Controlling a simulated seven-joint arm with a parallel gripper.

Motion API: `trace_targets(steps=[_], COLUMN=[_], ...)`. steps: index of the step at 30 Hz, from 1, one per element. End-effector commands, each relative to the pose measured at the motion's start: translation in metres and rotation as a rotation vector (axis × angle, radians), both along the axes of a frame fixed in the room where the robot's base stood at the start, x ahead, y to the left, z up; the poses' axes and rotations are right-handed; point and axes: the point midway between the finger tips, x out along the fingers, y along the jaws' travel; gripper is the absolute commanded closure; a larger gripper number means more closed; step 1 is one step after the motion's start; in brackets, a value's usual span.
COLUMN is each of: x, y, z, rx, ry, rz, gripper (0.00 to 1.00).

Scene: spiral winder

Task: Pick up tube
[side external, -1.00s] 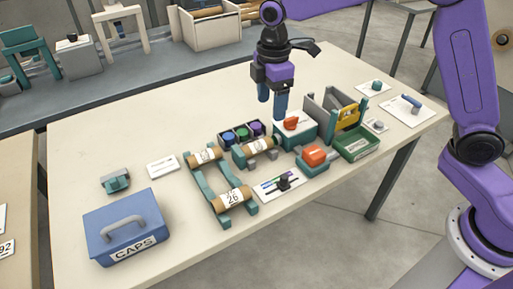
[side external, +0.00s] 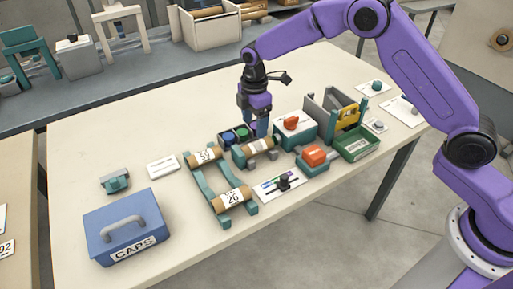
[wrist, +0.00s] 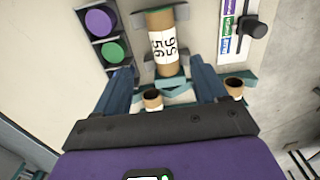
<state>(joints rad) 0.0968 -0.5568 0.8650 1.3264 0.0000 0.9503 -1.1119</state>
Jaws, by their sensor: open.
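A brown cardboard tube (side external: 258,146) with a white label lies on a grey cradle near the middle of the table; it also shows in the wrist view (wrist: 162,40), ahead of my fingers. Two more labelled tubes lie across a teal rack (side external: 221,183): one at the back (side external: 203,156) and one marked 26 at the front (side external: 232,198). My gripper (side external: 262,130) is open and empty, above and close to the cradle tube. In the wrist view its blue fingers (wrist: 164,78) are spread apart, and the rack tubes' ends show near them.
A dark tray of coloured discs (side external: 235,136) sits just behind the cradle. A teal box with an orange knob (side external: 293,123), an orange-topped unit (side external: 315,158) and a green bin (side external: 357,146) stand to the right. A blue CAPS box (side external: 126,229) is at left. The back left table is clear.

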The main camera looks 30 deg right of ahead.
Motion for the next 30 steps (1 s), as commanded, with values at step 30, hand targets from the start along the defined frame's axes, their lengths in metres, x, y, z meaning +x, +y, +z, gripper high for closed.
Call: trace_targets(steps=[30], x=[-0.007], y=[-0.002], z=[-0.082], rx=[0.001], ry=[-0.001], rz=[-0.002], gripper=[0.28])
